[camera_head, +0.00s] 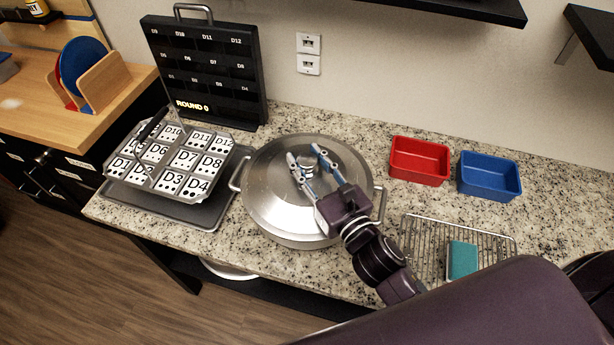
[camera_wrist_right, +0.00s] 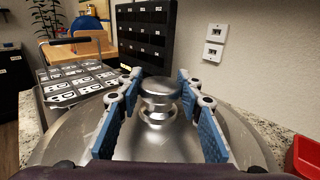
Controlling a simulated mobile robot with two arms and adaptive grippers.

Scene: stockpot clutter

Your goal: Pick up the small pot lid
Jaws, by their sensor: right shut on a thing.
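The silver round pot lid (camera_head: 268,187) sits on the wide stockpot (camera_head: 292,239) in the middle of the counter. I cannot see a gap between lid and pot. Its knob shows in the right wrist view (camera_wrist_right: 160,92), between two blue-padded fingers, with the lid surface (camera_wrist_right: 150,146) below. My right gripper (camera_head: 304,154) reaches in from the lower right over the lid and is shut on the lid's knob. The fingers partly hide the knob in the head view. My left gripper is not in view.
A rack of numbered cards (camera_head: 172,168) stands left of the pot on a grey tray (camera_head: 206,214). A black board (camera_head: 205,65) stands behind. Red (camera_head: 419,162) and blue (camera_head: 489,177) bins, and a wire rack (camera_head: 424,243) with a teal sponge (camera_head: 462,261), lie right.

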